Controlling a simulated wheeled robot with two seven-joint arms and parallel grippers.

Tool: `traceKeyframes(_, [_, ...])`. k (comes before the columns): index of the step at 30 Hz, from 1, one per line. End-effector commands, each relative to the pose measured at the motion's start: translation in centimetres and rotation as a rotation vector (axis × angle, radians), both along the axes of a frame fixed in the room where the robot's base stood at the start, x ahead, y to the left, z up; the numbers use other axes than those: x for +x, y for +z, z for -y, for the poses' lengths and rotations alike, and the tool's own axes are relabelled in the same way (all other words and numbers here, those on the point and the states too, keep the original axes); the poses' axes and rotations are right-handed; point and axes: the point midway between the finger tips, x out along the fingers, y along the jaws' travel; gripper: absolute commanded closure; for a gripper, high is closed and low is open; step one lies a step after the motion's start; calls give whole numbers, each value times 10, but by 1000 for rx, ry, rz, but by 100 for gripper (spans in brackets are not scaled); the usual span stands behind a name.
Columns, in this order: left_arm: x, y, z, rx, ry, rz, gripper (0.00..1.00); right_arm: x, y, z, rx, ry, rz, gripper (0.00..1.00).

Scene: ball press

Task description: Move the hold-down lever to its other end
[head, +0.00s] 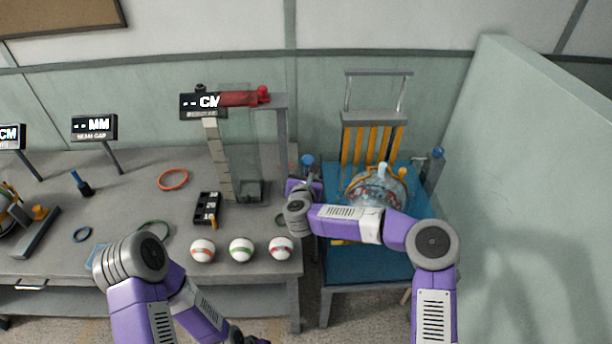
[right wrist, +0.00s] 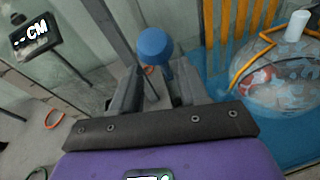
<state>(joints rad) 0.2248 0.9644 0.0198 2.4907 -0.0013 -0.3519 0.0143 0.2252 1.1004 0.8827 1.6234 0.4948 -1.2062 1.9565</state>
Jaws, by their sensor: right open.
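A blue round knob (head: 307,160) tops a lever at the left side of the blue press stand (head: 345,278). A second blue knob (head: 438,153) stands at the stand's right side. My right gripper (head: 310,181) is at the left knob. In the right wrist view the gripper (right wrist: 155,88) is open, and the blue knob (right wrist: 155,46) shows just beyond and between its fingers; contact cannot be told. The lever's lower part is mostly hidden by the gripper. My left gripper (head: 250,340) is only partly visible at the bottom edge.
A clear dome (head: 376,184) with balls sits before yellow slats (head: 372,144) and a grey frame (head: 376,118). Three striped balls (head: 241,250) lie along the grey table's front. A measuring tower (head: 218,160) stands left of the gripper. A pale partition (head: 520,170) bounds the right.

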Motion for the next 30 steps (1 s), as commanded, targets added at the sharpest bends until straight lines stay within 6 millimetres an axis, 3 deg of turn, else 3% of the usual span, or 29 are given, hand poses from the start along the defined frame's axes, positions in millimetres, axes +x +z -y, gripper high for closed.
traceKeyframes(6, [0,0,0,0,0,0,100,-15,4,-2,-1,1,1,56])
traceKeyframes(14, [0,0,0,0,0,0,100,-16,4,-2,0,0,1,56])
traceKeyframes(20, [0,0,0,0,0,0,100,-20,-8,-7,-85,55,-18,85])
traceKeyframes(23, [0,0,0,0,0,0,100,-31,-33,-17,-265,174,-55,100])
traceKeyframes(26, [0,0,0,0,0,0,100,-54,-79,-28,-562,381,-110,100])
traceKeyframes(30, [0,0,0,0,0,0,100,-112,-160,-32,-1033,764,-181,100])
